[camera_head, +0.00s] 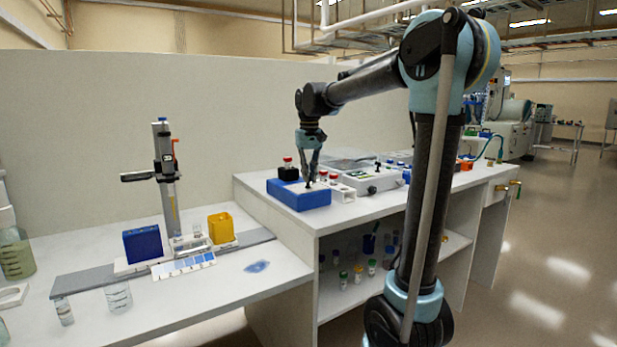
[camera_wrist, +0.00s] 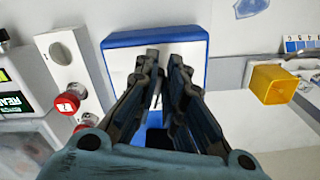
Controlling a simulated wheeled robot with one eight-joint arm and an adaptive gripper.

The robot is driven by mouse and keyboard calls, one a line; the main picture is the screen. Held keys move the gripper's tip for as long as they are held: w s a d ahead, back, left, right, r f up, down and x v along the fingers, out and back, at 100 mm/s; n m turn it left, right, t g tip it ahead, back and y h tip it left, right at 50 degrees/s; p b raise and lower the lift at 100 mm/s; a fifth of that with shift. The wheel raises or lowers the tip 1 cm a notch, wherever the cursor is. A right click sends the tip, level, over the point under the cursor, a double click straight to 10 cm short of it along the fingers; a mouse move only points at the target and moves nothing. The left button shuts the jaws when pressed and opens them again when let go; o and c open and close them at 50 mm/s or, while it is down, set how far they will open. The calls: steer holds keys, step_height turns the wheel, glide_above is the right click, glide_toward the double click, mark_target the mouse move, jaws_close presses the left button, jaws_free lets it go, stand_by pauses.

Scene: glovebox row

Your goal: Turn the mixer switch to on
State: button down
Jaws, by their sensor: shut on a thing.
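The mixer is a blue box (camera_head: 290,197) with a pale top panel, on the raised white bench. In the wrist view its blue rim (camera_wrist: 112,40) and pale panel (camera_wrist: 128,62) lie beneath my fingers. A black holder (camera_head: 288,175) with a red-capped vial (camera_head: 287,161) stands at its back left. My gripper (camera_head: 310,182) points down onto the panel; its two fingers (camera_wrist: 166,60) are close together, shut on the small switch at the panel. The switch is mostly hidden by the fingers, so its on or off position cannot be told.
A white rack (camera_head: 343,193) with red-capped vials stands just right of the mixer. A white instrument (camera_head: 374,184) is beyond it. On the lower bench to the left are a yellow bin (camera_head: 221,229), a blue box (camera_head: 142,244) and a stand (camera_head: 165,180).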

steer(key=c, duration=1.7)
jaws_free()
step_height(320, 180, up, 12)
steer(key=shift+f, duration=0.1)
